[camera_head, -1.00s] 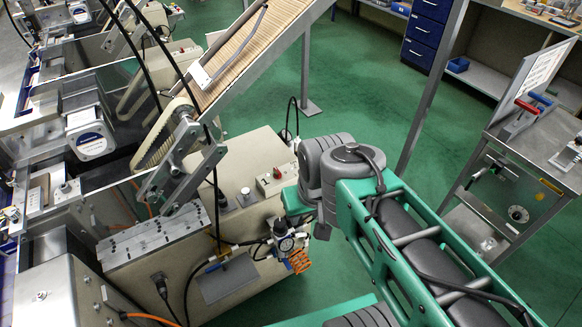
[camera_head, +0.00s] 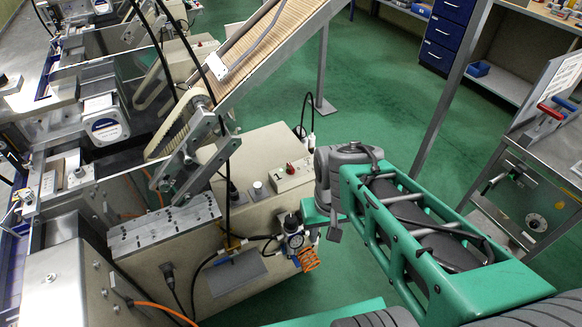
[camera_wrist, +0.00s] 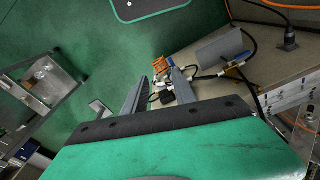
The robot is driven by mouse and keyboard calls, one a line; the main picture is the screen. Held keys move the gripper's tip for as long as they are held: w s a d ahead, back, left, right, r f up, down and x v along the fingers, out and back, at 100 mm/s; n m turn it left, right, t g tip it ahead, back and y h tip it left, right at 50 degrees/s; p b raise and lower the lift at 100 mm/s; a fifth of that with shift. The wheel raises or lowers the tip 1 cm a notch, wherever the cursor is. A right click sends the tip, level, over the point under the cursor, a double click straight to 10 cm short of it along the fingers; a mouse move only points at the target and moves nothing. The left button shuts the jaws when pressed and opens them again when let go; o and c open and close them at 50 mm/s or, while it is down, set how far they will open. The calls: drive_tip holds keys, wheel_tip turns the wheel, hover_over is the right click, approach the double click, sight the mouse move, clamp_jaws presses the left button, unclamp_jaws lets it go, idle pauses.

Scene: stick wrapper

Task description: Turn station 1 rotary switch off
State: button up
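The beige station machine (camera_head: 250,215) has a small control box marked 1 (camera_head: 293,179) on its top. A red knob or button (camera_head: 290,168) sits on that box, and a grey knob (camera_head: 258,187) stands to its left; I cannot tell which is the rotary switch or how it is set. In the head view my gripper (camera_head: 334,230) shows only partly, beside the machine's right side and right of the box. In the wrist view my gripper (camera_wrist: 158,90) has its two fingers apart with nothing held. The control box is not clearly seen there.
A pressure regulator (camera_head: 294,238) and an orange coil (camera_head: 308,259) stick out of the machine close to my gripper. A sloped conveyor (camera_head: 265,35) on metal posts stands behind. A metal cabinet (camera_head: 545,185) is at right. Green floor between is clear.

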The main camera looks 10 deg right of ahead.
drive_tip(key=w+f+g, duration=0.1)
drive_tip(key=w+f, duration=0.4)
drive_tip(key=w, duration=0.1)
drive_tip(key=n+t+y+b, duration=0.1)
drive_tip(key=n+t, duration=0.2)
drive_tip(key=t, duration=0.1)
approach(291, 166)
drive_tip(key=x, duration=0.8)
drive_tip(key=shift+w+a+f+p, duration=0.1)
drive_tip(key=shift+f+p, duration=0.2)
drive_tip(key=shift+c, duration=0.4)
clamp_jaws()
